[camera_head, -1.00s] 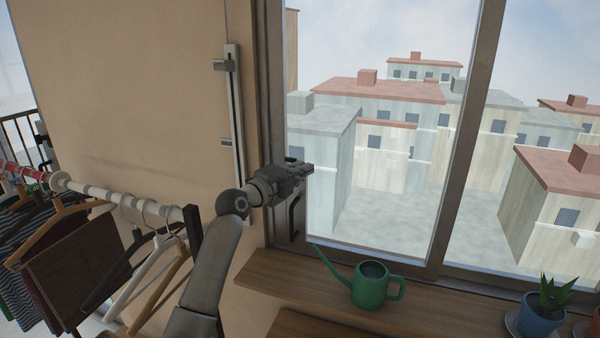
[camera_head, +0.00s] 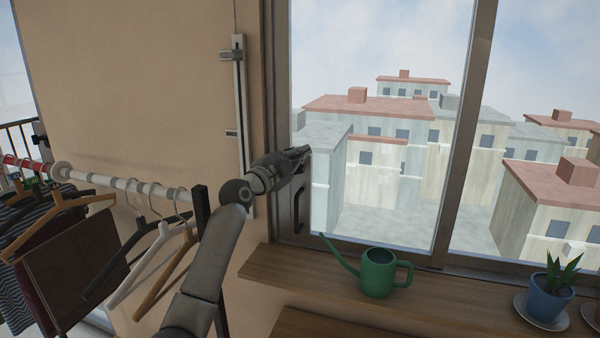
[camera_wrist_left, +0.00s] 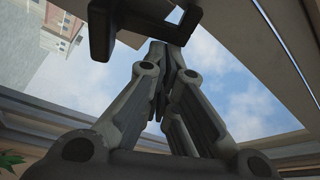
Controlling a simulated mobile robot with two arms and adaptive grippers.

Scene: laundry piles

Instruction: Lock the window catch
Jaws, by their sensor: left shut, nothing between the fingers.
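The sliding window's left sash frame (camera_head: 277,110) is grey-brown metal. A dark pull handle (camera_head: 299,211) is on its lower part. My left gripper (camera_head: 305,153) is in front of this frame, above the handle, with its fingers shut and empty. I cannot make out the window catch in the head view; the gripper covers part of the frame. In the left wrist view the shut fingers (camera_wrist_left: 163,52) point up, just below a dark bracket-shaped piece (camera_wrist_left: 98,30). I cannot tell whether that is the handle or the catch, or whether they touch. My right gripper is not in view.
A green watering can (camera_head: 378,273) and a potted plant (camera_head: 548,299) stand on the wooden sill shelf (camera_head: 300,272). A clothes rail (camera_head: 130,184) with hangers and garments is at left, close to my left arm. A metal track (camera_head: 240,110) runs up the wall.

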